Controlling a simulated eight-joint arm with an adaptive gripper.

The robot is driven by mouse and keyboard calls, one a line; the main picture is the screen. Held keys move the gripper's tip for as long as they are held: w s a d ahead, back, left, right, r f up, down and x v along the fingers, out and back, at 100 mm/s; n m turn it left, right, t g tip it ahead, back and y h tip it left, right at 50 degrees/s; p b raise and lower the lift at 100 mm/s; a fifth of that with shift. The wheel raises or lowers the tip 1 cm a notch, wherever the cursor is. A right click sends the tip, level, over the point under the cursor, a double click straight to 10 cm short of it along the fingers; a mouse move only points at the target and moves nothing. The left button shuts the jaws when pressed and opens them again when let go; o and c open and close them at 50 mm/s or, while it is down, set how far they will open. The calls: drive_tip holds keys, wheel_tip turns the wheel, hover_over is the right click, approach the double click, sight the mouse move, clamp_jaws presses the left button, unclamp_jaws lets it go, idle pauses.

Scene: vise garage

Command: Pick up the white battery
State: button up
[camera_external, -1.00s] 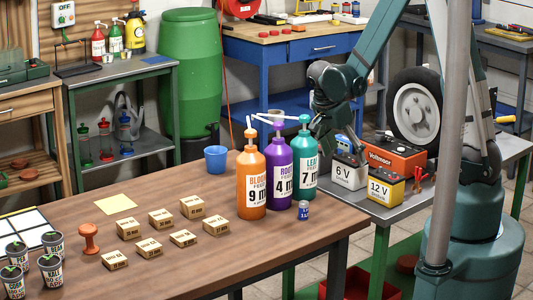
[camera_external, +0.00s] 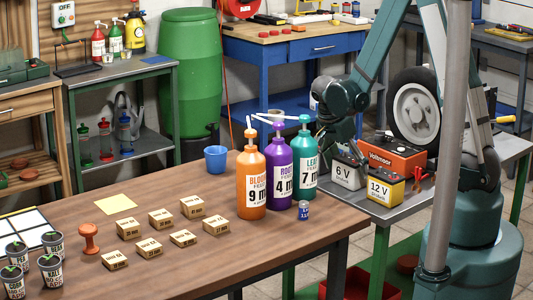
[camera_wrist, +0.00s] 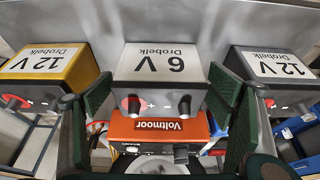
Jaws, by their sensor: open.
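A battery with a white "6 V" face (camera_external: 346,174) stands on the grey side table, and it also shows in the middle of the wrist view (camera_wrist: 162,62). Another battery, with a pale "12 V" face (camera_wrist: 270,63), is at the right of the wrist view. A yellow "12 V" battery (camera_external: 385,191) stands to the right of the 6 V one, and is at the left in the wrist view (camera_wrist: 50,62). My gripper (camera_wrist: 162,85) is open, with its green-padded fingers on either side of the 6 V battery and nothing held. Whether the fingers touch it, I cannot tell.
An orange Voltmoor box (camera_external: 396,156) stands close behind the batteries. Orange, purple and teal bottles (camera_external: 305,172) stand at the near wooden table's edge, left of my gripper. A wheel (camera_external: 415,110) stands behind. Free room around the 6 V battery is narrow.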

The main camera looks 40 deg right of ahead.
drive_tip(key=shift+x, duration=0.95)
drive_tip(key=c, duration=1.6)
